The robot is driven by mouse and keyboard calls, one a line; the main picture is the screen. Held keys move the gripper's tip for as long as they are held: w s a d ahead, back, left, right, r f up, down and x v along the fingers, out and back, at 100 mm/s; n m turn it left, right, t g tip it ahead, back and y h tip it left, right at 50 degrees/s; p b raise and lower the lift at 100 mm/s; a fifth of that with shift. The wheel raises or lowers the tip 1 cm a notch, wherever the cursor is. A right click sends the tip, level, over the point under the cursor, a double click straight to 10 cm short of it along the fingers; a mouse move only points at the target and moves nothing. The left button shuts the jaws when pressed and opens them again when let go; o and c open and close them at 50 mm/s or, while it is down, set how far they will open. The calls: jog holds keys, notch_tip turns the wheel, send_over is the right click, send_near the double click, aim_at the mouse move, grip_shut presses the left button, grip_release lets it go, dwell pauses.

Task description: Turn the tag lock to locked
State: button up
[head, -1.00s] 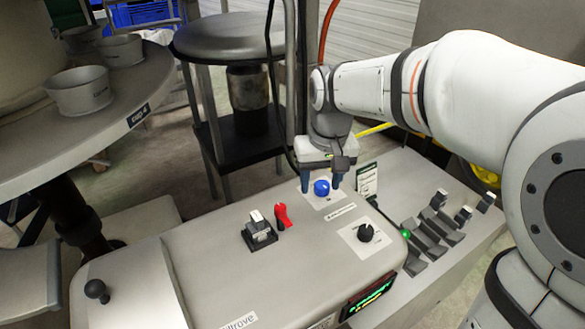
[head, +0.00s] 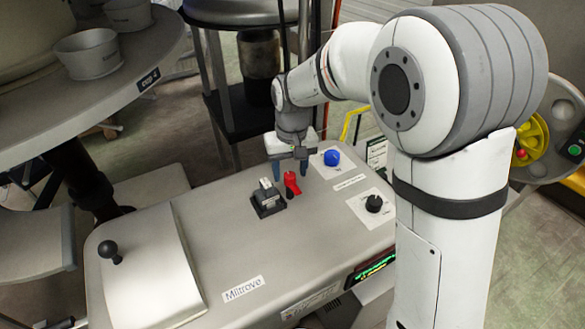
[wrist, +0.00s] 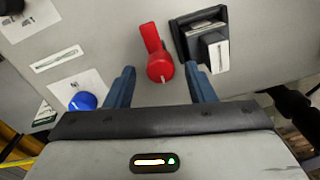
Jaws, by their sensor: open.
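A red lever knob (head: 291,183) stands on the grey machine top; I take it for the tag lock, but no label on it is readable. In the wrist view the red knob (wrist: 159,66) has its narrow arm pointing up and slightly left, with a pale mark on its round end. My gripper (head: 291,176) is open, its two blue fingers at the red knob. In the wrist view the gripper (wrist: 161,72) has its fingers on either side of the knob's round end, with gaps on both sides, so it holds nothing.
A black switch block (head: 268,199) with a pale lever sits close to the red knob. A blue knob (head: 332,157) and a black dial (head: 374,203) are to the right. A black ball handle (head: 109,251) is far left. The machine top between is clear.

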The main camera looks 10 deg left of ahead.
jog(key=shift+f, duration=0.2)
jog(key=shift+c, duration=0.2)
jog(key=c, duration=0.9)
jog(key=shift+d, duration=0.1)
